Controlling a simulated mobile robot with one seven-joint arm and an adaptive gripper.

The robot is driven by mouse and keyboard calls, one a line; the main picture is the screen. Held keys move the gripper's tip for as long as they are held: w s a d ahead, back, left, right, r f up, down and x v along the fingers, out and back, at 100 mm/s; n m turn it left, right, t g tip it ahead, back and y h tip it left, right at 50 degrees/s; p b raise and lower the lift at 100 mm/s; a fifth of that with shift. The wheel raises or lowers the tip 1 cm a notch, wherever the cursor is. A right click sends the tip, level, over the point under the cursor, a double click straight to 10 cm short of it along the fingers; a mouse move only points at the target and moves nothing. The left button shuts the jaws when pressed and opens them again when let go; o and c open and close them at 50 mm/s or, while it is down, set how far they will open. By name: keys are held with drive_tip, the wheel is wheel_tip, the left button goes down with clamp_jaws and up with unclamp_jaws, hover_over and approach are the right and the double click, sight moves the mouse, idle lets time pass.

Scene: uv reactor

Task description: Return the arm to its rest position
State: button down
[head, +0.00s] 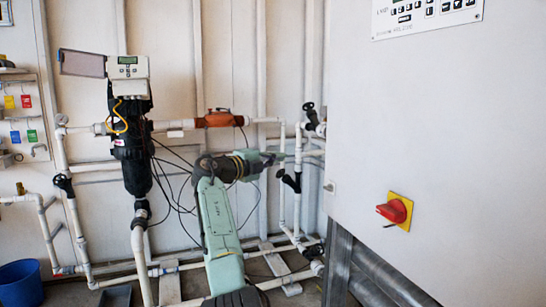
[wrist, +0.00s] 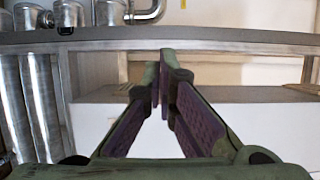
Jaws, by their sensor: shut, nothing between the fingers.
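My arm shows in the head view, rising from the bottom centre and bending to the right in front of the pipes. My gripper (head: 279,157) is at its end, pointing right toward the side of the white cabinet. In the wrist view my gripper (wrist: 161,75) has its two purple-padded fingers brought together at the tips, with nothing between them. The fingertips are small and hard to make out in the head view.
A white cabinet (head: 440,140) with a red rotary switch (head: 394,210) fills the right. White pipes (head: 283,190) with black valves stand close around my gripper. A black filter unit (head: 131,150) is left of my arm. A blue bucket (head: 21,283) stands at lower left.

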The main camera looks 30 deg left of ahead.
drive_tip(key=shift+s+a, duration=0.1)
drive_tip(key=shift+a, duration=0.3)
